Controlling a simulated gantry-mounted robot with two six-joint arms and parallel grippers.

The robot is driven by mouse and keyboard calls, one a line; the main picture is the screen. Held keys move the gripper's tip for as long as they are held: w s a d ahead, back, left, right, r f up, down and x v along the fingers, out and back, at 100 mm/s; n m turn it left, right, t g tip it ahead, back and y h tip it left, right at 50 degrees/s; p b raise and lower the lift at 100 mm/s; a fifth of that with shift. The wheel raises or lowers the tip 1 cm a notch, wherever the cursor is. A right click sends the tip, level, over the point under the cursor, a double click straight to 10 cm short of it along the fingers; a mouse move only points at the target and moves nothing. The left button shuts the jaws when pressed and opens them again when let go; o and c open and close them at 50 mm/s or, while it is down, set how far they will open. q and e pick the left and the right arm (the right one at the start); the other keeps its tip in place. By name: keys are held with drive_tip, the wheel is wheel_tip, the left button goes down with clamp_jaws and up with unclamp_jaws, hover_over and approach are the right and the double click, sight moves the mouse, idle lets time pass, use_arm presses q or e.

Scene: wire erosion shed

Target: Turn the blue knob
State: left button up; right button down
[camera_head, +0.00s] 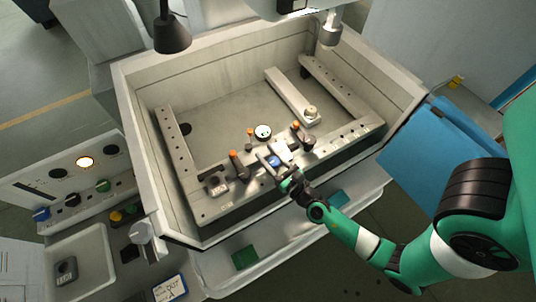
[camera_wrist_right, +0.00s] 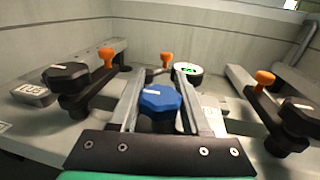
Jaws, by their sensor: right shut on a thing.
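The blue knob (camera_wrist_right: 160,100) is faceted, with a pale line on its top. In the right wrist view it sits between the two fingers of my right gripper (camera_wrist_right: 158,80), which is shut on it. In the head view the blue knob (camera_head: 274,161) shows small on the front rail of the light grey tank, partly covered by my right gripper (camera_head: 273,156). My right arm reaches in from the lower right. The knob's lower part and base are hidden by the gripper. My left gripper is not in view.
Black knobs (camera_wrist_right: 66,74) and orange-tipped levers (camera_wrist_right: 265,78) stand on both sides of the gripper. A white round gauge (camera_head: 263,132) is just behind. The tank walls (camera_head: 135,125) enclose the rail. A control panel (camera_head: 75,180) stands left. The tank floor (camera_head: 225,105) has free room.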

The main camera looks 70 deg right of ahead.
drive_tip(key=n+t+y+b, duration=0.1)
drive_tip(key=n+y+b, duration=0.1)
drive_tip(key=y+b, duration=0.1)
drive_tip(key=a+n+y+b, duration=0.1)
drive_tip(key=n+y+b, duration=0.1)
drive_tip(key=y+b, duration=0.1)
drive_tip(key=n+t+y+b, duration=0.1)
drive_tip(key=n+y+b, duration=0.2)
drive_tip(key=y+b, duration=0.1)
drive_tip(key=shift+w+a+f+t+y, duration=0.1)
drive_tip(key=shift+w+a+t+y, duration=0.2)
drive_tip(key=shift+y, duration=0.1)
drive_tip(key=shift+s+a+n+g+y+b, duration=0.15)
drive_tip(key=shift+n+g+y+b, duration=0.1)
drive_tip(key=shift+n+y, duration=0.45)
drive_tip(key=shift+w+a+n+g+y+b, duration=0.15)
drive_tip(key=shift+n+y+b, duration=0.25)
drive_tip(key=shift+y, duration=0.5)
drive_tip(key=shift+s+a+n+g+y+b, duration=0.2)
drive_tip(key=shift+n+y, duration=0.4)
drive_tip(key=shift+y, duration=0.5)
drive_tip(key=shift+c, duration=1.8)
unclamp_jaws()
